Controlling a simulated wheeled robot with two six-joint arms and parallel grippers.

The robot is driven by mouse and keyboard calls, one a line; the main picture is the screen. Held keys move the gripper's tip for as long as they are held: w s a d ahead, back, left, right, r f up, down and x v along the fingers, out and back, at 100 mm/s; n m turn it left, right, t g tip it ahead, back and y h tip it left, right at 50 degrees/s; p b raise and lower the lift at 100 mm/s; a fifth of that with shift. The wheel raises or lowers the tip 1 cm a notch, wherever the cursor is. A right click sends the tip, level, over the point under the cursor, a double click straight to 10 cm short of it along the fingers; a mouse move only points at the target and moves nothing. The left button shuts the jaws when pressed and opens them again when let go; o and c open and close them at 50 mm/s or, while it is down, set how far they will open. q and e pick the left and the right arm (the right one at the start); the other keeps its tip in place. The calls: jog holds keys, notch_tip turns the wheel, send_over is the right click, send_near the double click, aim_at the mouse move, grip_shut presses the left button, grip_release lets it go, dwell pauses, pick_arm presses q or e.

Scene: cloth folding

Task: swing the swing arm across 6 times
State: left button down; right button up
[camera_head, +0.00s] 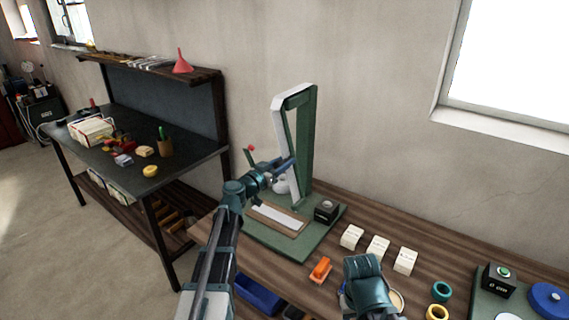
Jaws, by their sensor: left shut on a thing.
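A green stand (308,140) with a pale upright piece (278,125) rises from a green base plate (300,247) on the wooden bench. A slim green bar slopes down inside the stand, and I take it for the swing arm (291,138). My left gripper (288,165) reaches in from the left and is shut at the lower part of this bar; its fingertips are small and partly hidden. A red-tipped green lever (250,150) shows just behind my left wrist. My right gripper (368,288) is low over the front of the bench, and its fingertips are hidden.
A black box (326,210) sits on the base plate. Several white blocks (377,248), an orange object (320,269) and rings (441,291) lie to the right. A button box (498,279) stands further right. A dark workbench (150,172) is at left.

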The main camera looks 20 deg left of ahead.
pick_arm(q)
jog(key=w+a+m, duration=0.3)
jog(key=a+m, duration=0.3)
jog(key=a, duration=0.3)
jog(key=shift+w+a+p, duration=0.25)
jog(key=shift+p, duration=0.15)
jog(key=shift+r, duration=0.1)
jog(key=shift+c, duration=2.4)
grip_release()
jog(key=shift+a, duration=0.1)
jog(key=shift+s, duration=0.1)
jog(key=v, duration=1.3)
jog(key=shift+s+r, duration=0.15)
jog(key=shift+s, duration=0.15)
